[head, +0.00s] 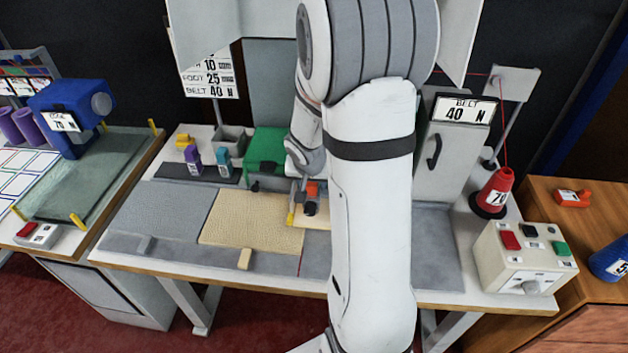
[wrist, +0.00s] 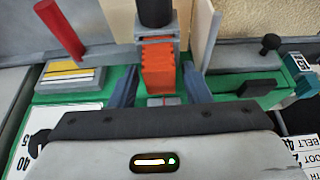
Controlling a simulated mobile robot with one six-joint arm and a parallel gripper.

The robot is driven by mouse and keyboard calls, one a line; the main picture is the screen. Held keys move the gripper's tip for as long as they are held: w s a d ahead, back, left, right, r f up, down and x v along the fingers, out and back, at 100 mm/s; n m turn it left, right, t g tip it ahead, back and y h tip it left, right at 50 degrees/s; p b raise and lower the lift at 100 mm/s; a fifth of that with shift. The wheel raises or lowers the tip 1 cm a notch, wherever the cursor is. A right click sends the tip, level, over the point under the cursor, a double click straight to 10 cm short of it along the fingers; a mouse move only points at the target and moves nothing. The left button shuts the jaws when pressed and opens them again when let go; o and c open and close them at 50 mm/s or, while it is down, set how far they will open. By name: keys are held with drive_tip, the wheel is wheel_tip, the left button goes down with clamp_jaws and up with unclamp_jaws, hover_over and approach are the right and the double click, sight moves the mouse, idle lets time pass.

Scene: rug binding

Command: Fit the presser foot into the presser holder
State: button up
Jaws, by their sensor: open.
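An orange block (wrist: 158,72), which looks like the presser foot, sits against a grey block (wrist: 152,47), which looks like the presser holder, below a black rod (wrist: 155,12) in the wrist view. My gripper (wrist: 161,78) is open, with one blue-grey finger on each side of the orange block. Small gaps show between the fingers and the block. In the head view the orange block (head: 312,190) shows just left of my arm, over the tan rug's right end. I cannot tell whether it is fully seated. My arm hides most of the gripper there.
The green machine body (head: 265,147) stands behind the tan rug (head: 252,220). A purple block (head: 192,163) and a teal block (head: 223,158) stand on a dark strip to its left. A red thread cone (head: 496,190) and control box (head: 525,260) stand at right.

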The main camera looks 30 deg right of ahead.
drive_tip(key=p+v, duration=0.1)
drive_tip(key=v, duration=1.1)
drive_tip(key=s+a+r+n+y, duration=0.1)
drive_tip(key=s+a+r+n, duration=0.1)
drive_tip(key=s+a, duration=0.3)
drive_tip(key=s+a+r+n+g+y, duration=0.1)
drive_tip(key=s+a+r+n, duration=0.2)
drive_tip(key=s+a, duration=0.3)
drive_tip(key=s+n, duration=0.1)
drive_tip(key=s, duration=0.3)
drive_tip(key=shift+s+r+n+y, duration=0.25)
drive_tip(key=shift+s+n+y, duration=0.05)
drive_tip(key=shift+n, duration=0.1)
